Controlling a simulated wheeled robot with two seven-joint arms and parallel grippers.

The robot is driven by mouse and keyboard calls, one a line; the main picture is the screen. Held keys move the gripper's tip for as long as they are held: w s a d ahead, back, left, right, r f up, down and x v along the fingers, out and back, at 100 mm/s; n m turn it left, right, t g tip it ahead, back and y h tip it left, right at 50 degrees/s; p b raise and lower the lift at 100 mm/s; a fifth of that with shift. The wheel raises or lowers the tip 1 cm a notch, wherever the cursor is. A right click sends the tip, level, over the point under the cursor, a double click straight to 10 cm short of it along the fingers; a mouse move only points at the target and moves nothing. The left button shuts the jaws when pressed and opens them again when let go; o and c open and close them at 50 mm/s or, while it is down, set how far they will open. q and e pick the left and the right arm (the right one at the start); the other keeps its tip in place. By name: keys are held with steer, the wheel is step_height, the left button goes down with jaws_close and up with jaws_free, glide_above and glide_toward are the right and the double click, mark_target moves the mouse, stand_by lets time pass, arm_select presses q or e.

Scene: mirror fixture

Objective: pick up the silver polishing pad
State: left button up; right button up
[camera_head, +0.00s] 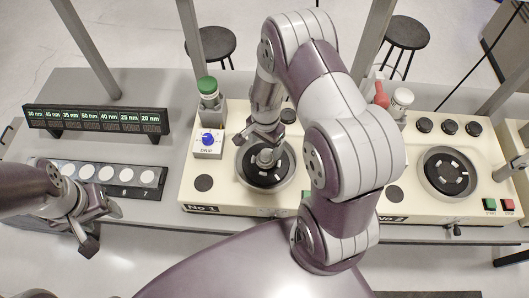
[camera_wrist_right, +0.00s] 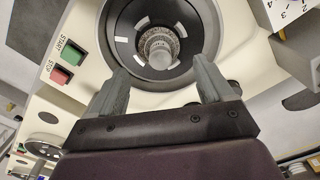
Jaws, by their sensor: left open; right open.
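A silver, knurled round piece with a pale knob on top, which I take to be the silver polishing pad (camera_head: 266,157), sits at the centre of the black turntable (camera_head: 266,176) of machine No 1. In the right wrist view the pad (camera_wrist_right: 160,50) lies beyond the fingers, inside the dark bowl. My right gripper (camera_head: 262,138) is open above it, with the pad between the finger lines but apart from them; it also shows in the wrist view (camera_wrist_right: 161,74). My left gripper (camera_head: 94,226) is open and empty by the front edge of the disc tray.
A black tray (camera_head: 128,190) holds several white discs at the left. Behind it stands a thickness display (camera_head: 97,119). A green-capped bottle (camera_head: 209,101) and blue knob (camera_head: 208,138) are left of the turntable. Machine No 2 (camera_head: 420,205) is at the right.

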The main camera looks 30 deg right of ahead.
mark_target(265, 154)
step_height(265, 154, down, 2)
steer(key=shift+w+f+p, duration=0.15)
steer(key=shift+p, duration=0.75)
steer(key=f, duration=0.3)
steer(key=shift+s, duration=0.4)
steer(key=shift+w+f, duration=0.1)
steer(key=shift+w, duration=0.15)
steer(key=shift+c, duration=0.3)
steer(key=shift+w, duration=0.1)
steer(key=c, duration=1)
steer(key=shift+s, duration=0.2)
